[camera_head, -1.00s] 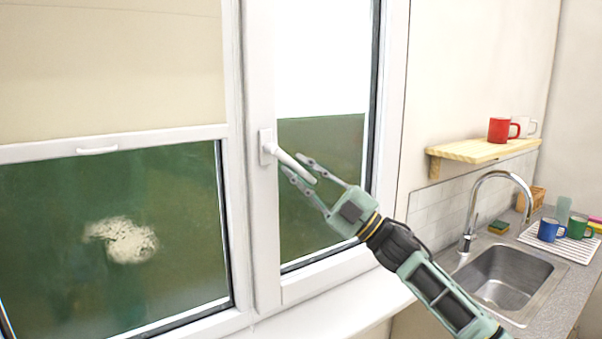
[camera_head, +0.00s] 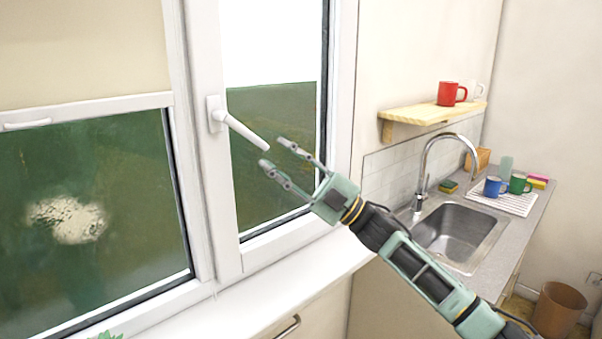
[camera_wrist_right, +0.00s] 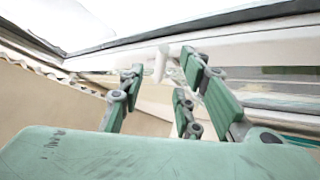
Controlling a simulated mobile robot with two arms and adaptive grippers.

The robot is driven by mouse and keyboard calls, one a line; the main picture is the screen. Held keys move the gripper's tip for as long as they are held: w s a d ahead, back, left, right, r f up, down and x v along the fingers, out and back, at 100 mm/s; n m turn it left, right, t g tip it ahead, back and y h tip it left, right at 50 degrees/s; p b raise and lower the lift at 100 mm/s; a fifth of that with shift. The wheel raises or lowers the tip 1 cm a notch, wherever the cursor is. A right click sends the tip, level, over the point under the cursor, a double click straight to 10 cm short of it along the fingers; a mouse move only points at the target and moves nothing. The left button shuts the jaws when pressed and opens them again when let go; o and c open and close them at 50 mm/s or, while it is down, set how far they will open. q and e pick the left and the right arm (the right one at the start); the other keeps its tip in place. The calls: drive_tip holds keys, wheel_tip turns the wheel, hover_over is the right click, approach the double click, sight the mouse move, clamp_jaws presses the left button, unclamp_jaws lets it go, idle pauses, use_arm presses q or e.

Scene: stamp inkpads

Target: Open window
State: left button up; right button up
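The window's right sash (camera_head: 200,150) has a white frame and looks closed. Its white handle (camera_head: 243,130) sits on the sash's left side and points right and slightly down. My left gripper is not in view.
A white sill (camera_head: 260,300) runs below the window. To the right are a wooden shelf (camera_head: 425,113) with a red mug (camera_head: 451,93), a tap (camera_head: 425,165), a steel sink (camera_head: 455,235) and a drying rack (camera_head: 510,203) with mugs. A brown bin (camera_head: 560,308) stands at lower right.

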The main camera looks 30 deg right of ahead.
drive_tip(key=shift+v, duration=2.55)
